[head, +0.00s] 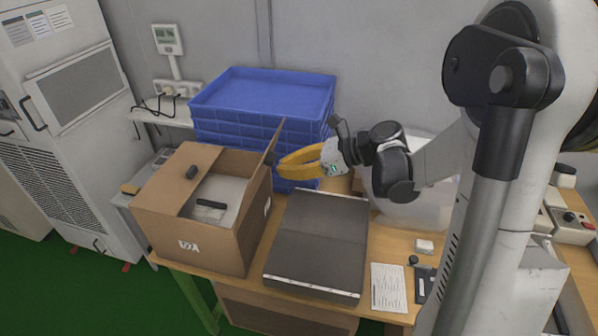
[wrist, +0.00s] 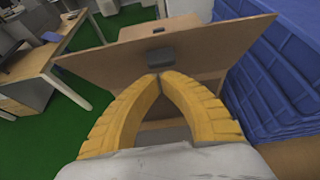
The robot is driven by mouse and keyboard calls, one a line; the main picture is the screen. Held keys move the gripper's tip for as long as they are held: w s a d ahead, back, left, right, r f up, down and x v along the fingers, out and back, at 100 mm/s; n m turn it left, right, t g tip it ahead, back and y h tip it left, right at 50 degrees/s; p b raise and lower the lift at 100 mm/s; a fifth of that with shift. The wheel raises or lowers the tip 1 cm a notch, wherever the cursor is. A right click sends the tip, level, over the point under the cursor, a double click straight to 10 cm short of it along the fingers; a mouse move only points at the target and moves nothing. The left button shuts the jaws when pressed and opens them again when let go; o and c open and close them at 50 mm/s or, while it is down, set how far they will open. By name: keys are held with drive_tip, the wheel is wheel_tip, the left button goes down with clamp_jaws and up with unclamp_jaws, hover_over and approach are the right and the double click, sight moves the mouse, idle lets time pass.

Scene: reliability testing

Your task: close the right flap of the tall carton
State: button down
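The tall carton (head: 205,239) is an open-topped brown box on the left of the bench. Its left flap (head: 169,178) lies folded in over the top and carries a dark block. Its right flap (head: 262,168) stands up steeply along the right side. In the wrist view the right flap (wrist: 110,63) spans the picture, with a grey block (wrist: 183,54) on its face. My gripper (head: 279,161) has yellow fingers and is on the outer, right side of this flap. Its tips (wrist: 160,78) meet, with nothing visible between them, close to the block; contact cannot be told.
Stacked blue crates (head: 262,92) stand right behind the carton and the gripper. A dark grey flat case (head: 318,245) lies to the carton's right. A translucent bin (head: 420,208) stands under my arm. A paper sheet (head: 388,287) lies near the front edge.

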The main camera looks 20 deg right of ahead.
drive_tip(key=shift+w+a+r, duration=0.15)
idle(0.3)
drive_tip(key=shift+w+a+r+g+h+p, duration=0.15)
drive_tip(key=shift+a+r+g+h+p, duration=0.15)
drive_tip(key=shift+p, duration=0.35)
